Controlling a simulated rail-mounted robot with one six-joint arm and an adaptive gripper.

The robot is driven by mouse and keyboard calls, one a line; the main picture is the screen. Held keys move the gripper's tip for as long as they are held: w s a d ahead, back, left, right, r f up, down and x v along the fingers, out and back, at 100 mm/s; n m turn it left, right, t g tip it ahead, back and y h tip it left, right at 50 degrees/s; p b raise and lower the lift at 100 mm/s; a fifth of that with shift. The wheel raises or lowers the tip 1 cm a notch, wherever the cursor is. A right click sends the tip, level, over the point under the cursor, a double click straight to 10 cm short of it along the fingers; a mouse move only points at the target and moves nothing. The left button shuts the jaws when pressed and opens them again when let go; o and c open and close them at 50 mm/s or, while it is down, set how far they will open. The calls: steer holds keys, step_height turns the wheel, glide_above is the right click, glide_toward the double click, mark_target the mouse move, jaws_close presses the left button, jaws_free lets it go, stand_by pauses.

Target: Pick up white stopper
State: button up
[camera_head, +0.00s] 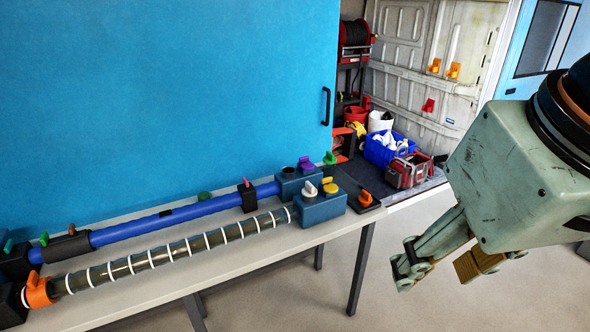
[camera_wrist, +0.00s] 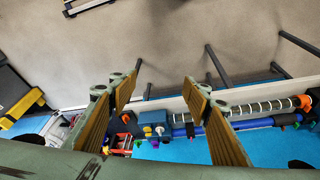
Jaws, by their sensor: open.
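The white stopper (camera_head: 310,190) stands upright in the top of a blue-grey box (camera_head: 322,208) at the right end of the table in the head view. A yellow stopper (camera_head: 330,188) is beside it on the same box. My gripper (camera_head: 438,264) is open and empty, to the right of the table and well apart from the stopper. Its two tan-padded fingers also show spread in the wrist view (camera_wrist: 160,92).
A second box with a purple stopper (camera_head: 305,163) stands just behind. An orange stopper (camera_head: 365,197) is at the table's right end. A blue duct (camera_head: 170,218) and a clear ribbed duct (camera_head: 180,250) lie along the table (camera_head: 225,262). A blue panel (camera_head: 160,100) rises behind. The floor at right is clear.

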steer(key=w+r+m+g+p, duration=0.1)
steer(key=w+r+m+p, duration=0.15)
steer(key=w, duration=0.65)
steer(key=w+r+m+p, duration=0.1)
steer(key=w+r, duration=0.3)
steer(key=w, duration=0.5)
steer(key=m+g+p, duration=0.3)
steer(key=m+p, duration=0.6)
steer(key=m, duration=0.1)
glide_above(310, 183)
step_height(310, 183, down, 23)
steer(key=shift+s+f, duration=0.15)
steer(key=shift+f, duration=0.05)
steer(key=shift+f, duration=0.15)
steer(key=shift+f, duration=4.15)
